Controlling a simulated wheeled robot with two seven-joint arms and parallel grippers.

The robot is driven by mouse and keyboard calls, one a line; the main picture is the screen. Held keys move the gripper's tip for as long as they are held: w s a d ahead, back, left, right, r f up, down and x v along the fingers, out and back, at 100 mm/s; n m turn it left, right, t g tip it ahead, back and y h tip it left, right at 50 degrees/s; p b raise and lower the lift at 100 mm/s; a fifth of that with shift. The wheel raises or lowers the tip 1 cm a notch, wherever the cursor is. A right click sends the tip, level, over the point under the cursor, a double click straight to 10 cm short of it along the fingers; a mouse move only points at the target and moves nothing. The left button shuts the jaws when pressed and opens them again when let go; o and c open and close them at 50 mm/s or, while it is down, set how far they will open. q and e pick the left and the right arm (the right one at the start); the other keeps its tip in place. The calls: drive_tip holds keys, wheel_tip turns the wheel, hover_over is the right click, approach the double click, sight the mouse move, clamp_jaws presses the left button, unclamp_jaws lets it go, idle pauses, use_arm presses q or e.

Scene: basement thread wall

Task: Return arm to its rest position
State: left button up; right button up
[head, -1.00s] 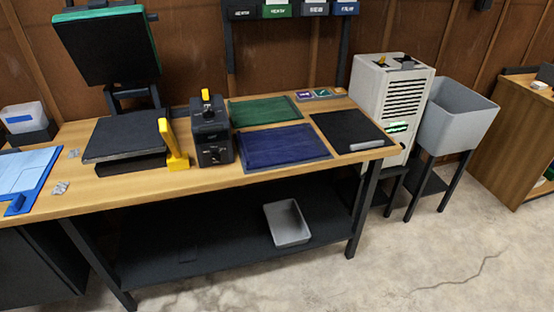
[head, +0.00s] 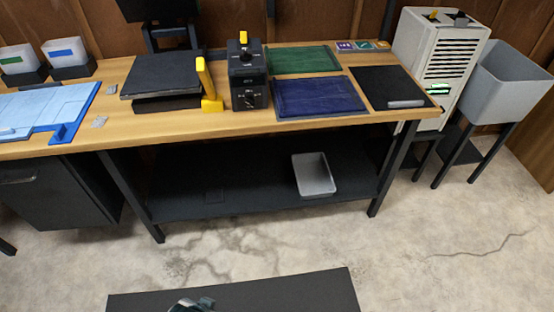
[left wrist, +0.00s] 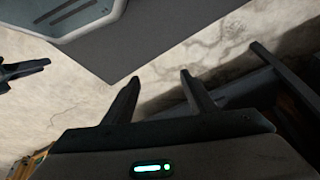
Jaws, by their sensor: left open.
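My left gripper (left wrist: 160,88) shows in the left wrist view. Its two dark fingers are apart, with nothing between them. It hangs over pale concrete floor, clear of the things around it. The head view does not show this gripper. A dark pointed part (left wrist: 22,70) enters at the left edge of the left wrist view; I cannot tell what it belongs to.
The wooden workbench (head: 225,124) spans the head view, with a black press, a control box (head: 247,75) and coloured mats on top. A grey bin (head: 313,174) sits on its lower shelf. A white cabinet (head: 430,60) and grey tub (head: 505,85) stand right.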

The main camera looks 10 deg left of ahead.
use_arm(q)
wheel_tip(320, 180, down, 21)
drive_tip(key=s+d+t, duration=0.1)
drive_tip(key=s+d, duration=0.1)
drive_tip(key=shift+s+h, duration=0.3)
drive_tip(key=shift+a, duration=0.1)
drive_tip(key=shift+c, duration=0.9)
idle(0.7)
